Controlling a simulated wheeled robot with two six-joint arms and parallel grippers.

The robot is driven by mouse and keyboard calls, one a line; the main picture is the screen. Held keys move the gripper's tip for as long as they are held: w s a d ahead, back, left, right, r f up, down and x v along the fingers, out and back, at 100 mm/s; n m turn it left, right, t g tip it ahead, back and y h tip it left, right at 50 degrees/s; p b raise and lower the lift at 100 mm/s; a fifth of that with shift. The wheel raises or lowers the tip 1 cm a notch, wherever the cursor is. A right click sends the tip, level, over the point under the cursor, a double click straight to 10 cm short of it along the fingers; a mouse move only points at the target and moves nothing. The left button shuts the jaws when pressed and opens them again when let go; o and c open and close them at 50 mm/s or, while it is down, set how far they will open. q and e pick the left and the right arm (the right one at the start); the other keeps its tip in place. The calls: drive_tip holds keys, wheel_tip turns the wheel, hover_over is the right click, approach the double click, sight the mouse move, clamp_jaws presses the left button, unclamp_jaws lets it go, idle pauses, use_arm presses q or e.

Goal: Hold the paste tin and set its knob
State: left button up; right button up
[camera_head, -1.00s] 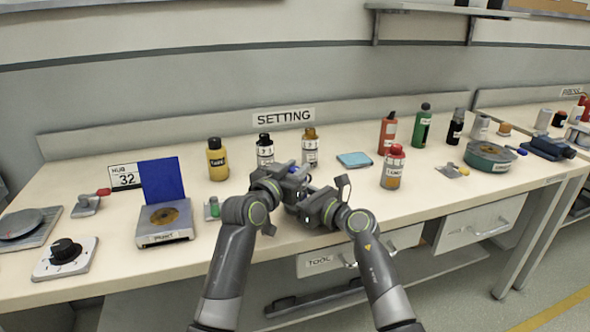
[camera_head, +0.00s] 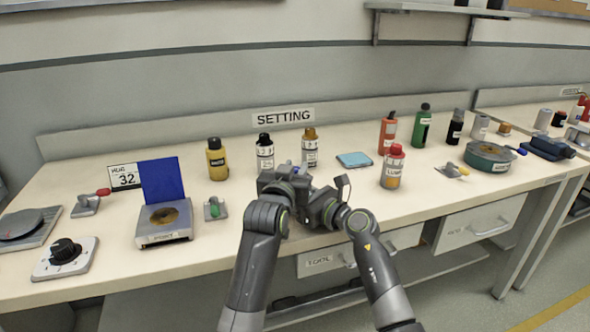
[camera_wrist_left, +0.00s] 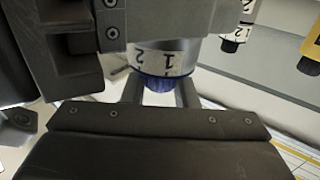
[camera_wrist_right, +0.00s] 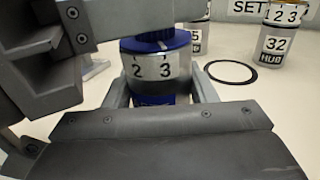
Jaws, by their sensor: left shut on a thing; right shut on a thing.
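The paste tin, with a white numbered band and a blue top, is between my two grippers; my arms hide it in the head view. In the right wrist view the tin (camera_wrist_left: 165,60) (camera_wrist_right: 158,67) shows the numbers 2 and 3, and my right gripper (camera_wrist_right: 158,100) is shut on its lower body. In the left wrist view the picture is inverted, and the band shows 1 and 2. There my left gripper (camera_wrist_left: 158,92) is shut on the ribbed blue knob (camera_wrist_left: 158,84). Both grippers meet above the bench's front middle in the head view.
A sign reading 32 (camera_head: 124,177) stands by a blue panel (camera_head: 162,181). Several bottles stand behind my grippers, including a yellow one (camera_head: 217,160). A black ring (camera_wrist_right: 231,73) lies beyond the tin.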

use_arm(q)
drive_tip(key=o, duration=1)
wheel_tip(320, 180, up, 10)
drive_tip(key=shift+f, duration=0.1)
